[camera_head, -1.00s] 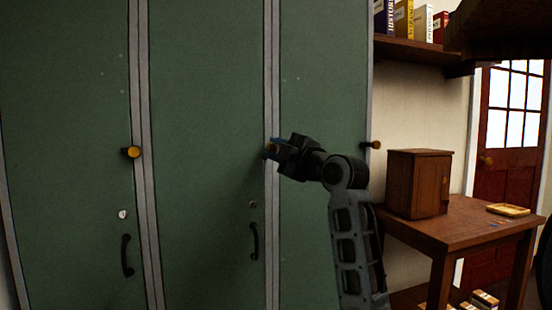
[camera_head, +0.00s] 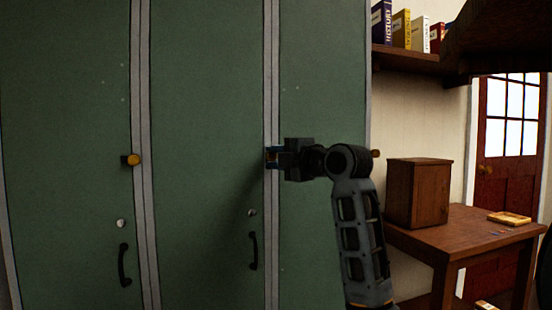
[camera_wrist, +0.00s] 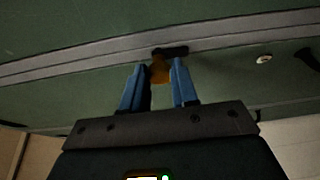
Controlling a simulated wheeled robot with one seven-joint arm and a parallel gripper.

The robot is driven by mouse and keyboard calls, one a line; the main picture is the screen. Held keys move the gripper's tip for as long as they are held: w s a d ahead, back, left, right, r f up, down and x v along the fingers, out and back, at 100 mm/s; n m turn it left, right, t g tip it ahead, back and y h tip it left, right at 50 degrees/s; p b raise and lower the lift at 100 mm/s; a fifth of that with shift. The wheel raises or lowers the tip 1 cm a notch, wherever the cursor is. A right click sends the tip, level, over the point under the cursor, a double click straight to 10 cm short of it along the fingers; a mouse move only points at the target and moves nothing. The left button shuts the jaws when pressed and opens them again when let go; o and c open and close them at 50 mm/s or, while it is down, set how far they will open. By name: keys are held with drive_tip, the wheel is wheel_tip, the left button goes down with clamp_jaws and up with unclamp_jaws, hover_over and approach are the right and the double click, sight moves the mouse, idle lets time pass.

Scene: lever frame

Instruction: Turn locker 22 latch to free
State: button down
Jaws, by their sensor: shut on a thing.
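The green lockers stand in a row, and the middle locker door (camera_head: 205,110) carries a latch at its right edge. In the wrist view that latch is an orange-brown knob (camera_wrist: 160,72) on a dark base, against the grey strip between doors. My gripper (camera_head: 272,157) is at this latch, with its blue fingers on either side of the knob. The fingers also show in the wrist view (camera_wrist: 159,88), shut on the latch. In the head view the gripper mostly hides the latch. I cannot read any locker number.
Another latch with an orange knob (camera_head: 133,160) is on the left locker. A black handle (camera_head: 253,250) and round lock sit below on the middle door. A wooden table (camera_head: 470,232) with a small cabinet (camera_head: 418,192) stands at right. A bookshelf (camera_head: 415,47) is above.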

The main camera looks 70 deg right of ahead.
drive_tip(key=c, duration=0.9)
unclamp_jaws()
drive_tip(key=v, duration=0.7)
drive_tip(key=shift+s+a, duration=0.2)
drive_tip(key=shift+s, duration=0.15)
